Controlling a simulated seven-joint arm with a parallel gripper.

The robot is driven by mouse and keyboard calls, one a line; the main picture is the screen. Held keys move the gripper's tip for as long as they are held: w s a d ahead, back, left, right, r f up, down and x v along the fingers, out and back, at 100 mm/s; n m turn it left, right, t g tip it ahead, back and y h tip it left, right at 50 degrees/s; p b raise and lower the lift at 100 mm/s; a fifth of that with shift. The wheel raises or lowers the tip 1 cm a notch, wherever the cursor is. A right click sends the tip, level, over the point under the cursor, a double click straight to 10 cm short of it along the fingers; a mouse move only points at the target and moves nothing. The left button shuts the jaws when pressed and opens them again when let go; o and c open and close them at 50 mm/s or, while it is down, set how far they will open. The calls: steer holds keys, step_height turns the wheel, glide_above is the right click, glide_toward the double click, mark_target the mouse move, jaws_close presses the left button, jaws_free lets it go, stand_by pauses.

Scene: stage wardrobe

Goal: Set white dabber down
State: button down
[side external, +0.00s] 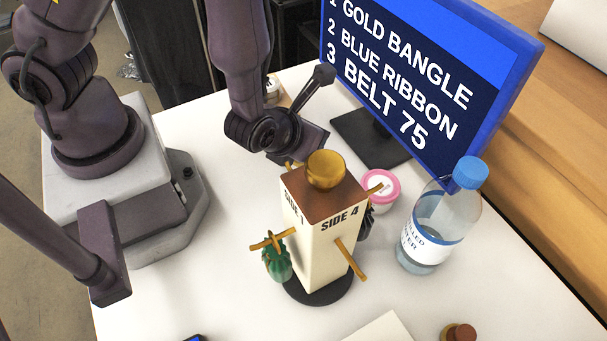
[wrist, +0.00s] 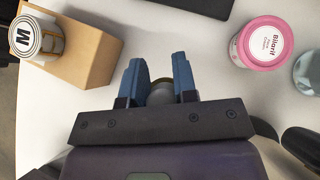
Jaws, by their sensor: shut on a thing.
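My gripper (wrist: 159,72) has its two blue fingers closed around a small rounded thing (wrist: 161,92), seen between them in the wrist view.
A white container marked M (wrist: 38,38) is at a tan block (wrist: 85,50), left of my gripper. A pink-lidded jar (side external: 380,187) and water bottle (side external: 432,225) stand right of the post. A blue sign (side external: 420,80) rises behind. White table (wrist: 115,18) ahead of my fingers is clear.

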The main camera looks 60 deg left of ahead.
mark_target(297, 164)
steer(key=shift+f, duration=3.6)
steer(key=shift+f, duration=0.1)
steer(key=shift+f, duration=0.1)
steer(key=c, duration=0.9)
jaws_free()
steer(key=shift+r, duration=0.3)
steer(key=v, duration=0.5)
steer(key=shift+d, duration=0.1)
steer(key=s+d, duration=0.1)
steer(key=s, duration=0.2)
steer(key=s+d, duration=0.2)
steer(key=s, duration=0.2)
steer(key=s+d, duration=0.1)
steer(key=s, duration=0.3)
steer(key=shift+d+f, duration=0.1)
steer(key=shift+d, duration=0.3)
